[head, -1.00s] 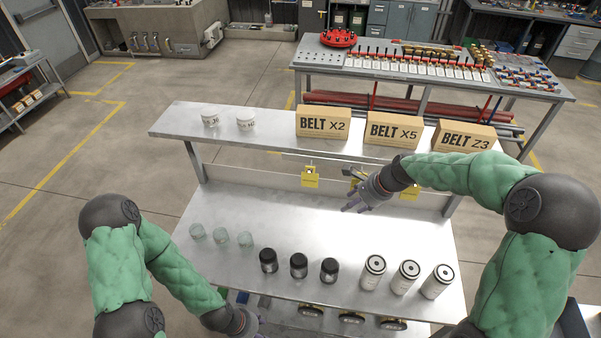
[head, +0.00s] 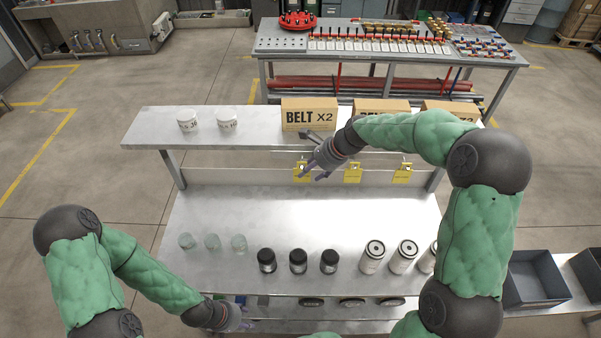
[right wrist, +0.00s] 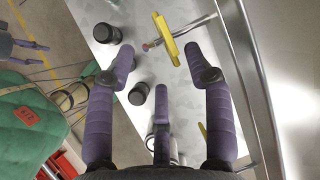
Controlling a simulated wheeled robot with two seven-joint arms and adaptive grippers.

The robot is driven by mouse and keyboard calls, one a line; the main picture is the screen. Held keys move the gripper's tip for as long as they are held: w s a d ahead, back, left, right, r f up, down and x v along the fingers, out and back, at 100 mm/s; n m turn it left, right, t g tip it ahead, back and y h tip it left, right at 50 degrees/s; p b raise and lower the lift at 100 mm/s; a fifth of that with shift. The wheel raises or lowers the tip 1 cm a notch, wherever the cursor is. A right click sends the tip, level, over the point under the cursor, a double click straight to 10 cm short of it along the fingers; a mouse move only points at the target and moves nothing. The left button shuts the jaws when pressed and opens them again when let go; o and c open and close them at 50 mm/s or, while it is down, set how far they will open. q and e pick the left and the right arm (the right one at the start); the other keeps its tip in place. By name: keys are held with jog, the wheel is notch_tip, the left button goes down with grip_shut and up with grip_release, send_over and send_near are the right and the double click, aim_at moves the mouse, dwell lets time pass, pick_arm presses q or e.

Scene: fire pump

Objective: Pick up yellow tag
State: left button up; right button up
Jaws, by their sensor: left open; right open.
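Three yellow tags hang from a thin rail under the raised shelf: a left tag (head: 302,174), a middle tag (head: 352,173) and a right tag (head: 402,174). My right gripper (head: 320,172) is open beside the left tag and partly overlaps it in the head view. In the right wrist view a yellow tag (right wrist: 166,40) hangs ahead of the spread, empty fingers (right wrist: 160,68), near a metal rod. Whether any finger touches it, I cannot tell. My left gripper (head: 236,318) is open low at the bench's front edge, partly hidden.
The bench (head: 200,220) carries clear glass jars (head: 212,242), black-lidded jars (head: 298,261) and white canisters (head: 373,257). BELT boxes (head: 309,114) and white cups (head: 228,119) stand on the shelf (head: 160,124) above. A grey bin (head: 535,280) is at the right.

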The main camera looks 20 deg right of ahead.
jog(key=p+x, duration=0.1)
jog(key=x, duration=0.3)
jog(key=shift+w+a+f, duration=0.1)
jog(key=shift+w+a, duration=0.05)
jog(key=shift+w, duration=0.15)
jog(key=shift+c, duration=0.3)
grip_shut()
